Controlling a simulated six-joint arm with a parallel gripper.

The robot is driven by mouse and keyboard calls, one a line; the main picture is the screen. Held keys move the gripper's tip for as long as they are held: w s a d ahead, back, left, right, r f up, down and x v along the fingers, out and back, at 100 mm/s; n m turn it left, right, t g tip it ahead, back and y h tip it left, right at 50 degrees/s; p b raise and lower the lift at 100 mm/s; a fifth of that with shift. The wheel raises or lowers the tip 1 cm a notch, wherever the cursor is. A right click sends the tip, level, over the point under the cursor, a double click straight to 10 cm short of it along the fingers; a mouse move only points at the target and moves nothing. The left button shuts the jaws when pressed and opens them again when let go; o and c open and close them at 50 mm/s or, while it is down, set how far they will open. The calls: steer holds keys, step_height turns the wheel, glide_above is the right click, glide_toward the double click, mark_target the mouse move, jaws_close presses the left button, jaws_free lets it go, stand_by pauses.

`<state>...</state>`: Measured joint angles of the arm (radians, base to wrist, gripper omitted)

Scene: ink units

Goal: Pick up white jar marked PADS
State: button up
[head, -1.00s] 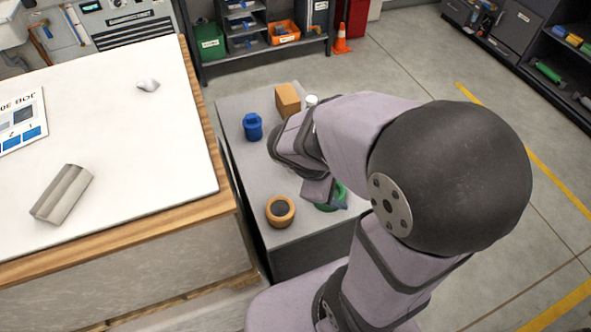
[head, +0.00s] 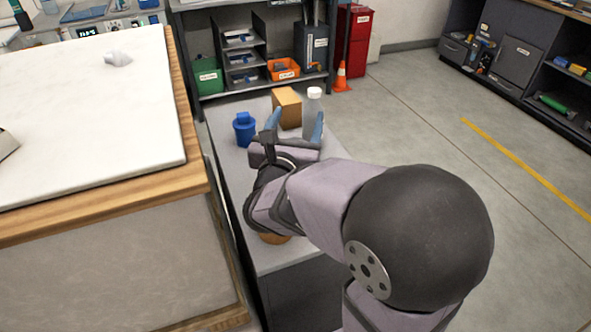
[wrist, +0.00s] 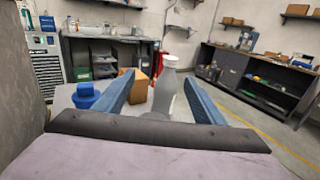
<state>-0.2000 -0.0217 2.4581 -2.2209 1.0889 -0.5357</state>
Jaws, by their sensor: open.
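No jar marked PADS can be made out in either view. A grey bottle with a white cap (head: 313,108) stands upright on the grey cabinet top (head: 226,156). It also shows in the wrist view (wrist: 166,90), framed between the fingers with no label that I can read. My gripper (head: 296,128) is open and empty, its blue fingers pointing toward the bottle. Whether the bottle is between the fingers or beyond them is hard to tell. The bottle's lower part is hidden by my gripper.
A blue lidded container (head: 244,129) stands left of my gripper, and a tan box (head: 288,107) stands behind, left of the bottle. An orange-tan round container (head: 274,238) is mostly hidden under my arm. A white-topped bench (head: 90,130) is at left; open floor lies right.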

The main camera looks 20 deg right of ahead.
steer(key=shift+w+a, duration=0.1)
steer(key=shift+f+b, duration=0.3)
steer(key=shift+f, duration=1.1)
step_height(320, 180, down, 5)
steer(key=shift+r+b, duration=0.15)
steer(key=shift+b, duration=0.45)
steer(key=shift+r+x, duration=0.25)
steer(key=shift+x, duration=0.9)
steer(key=shift+w+d, duration=0.2)
steer(key=shift+w, duration=0.1)
steer(key=c, duration=1.3)
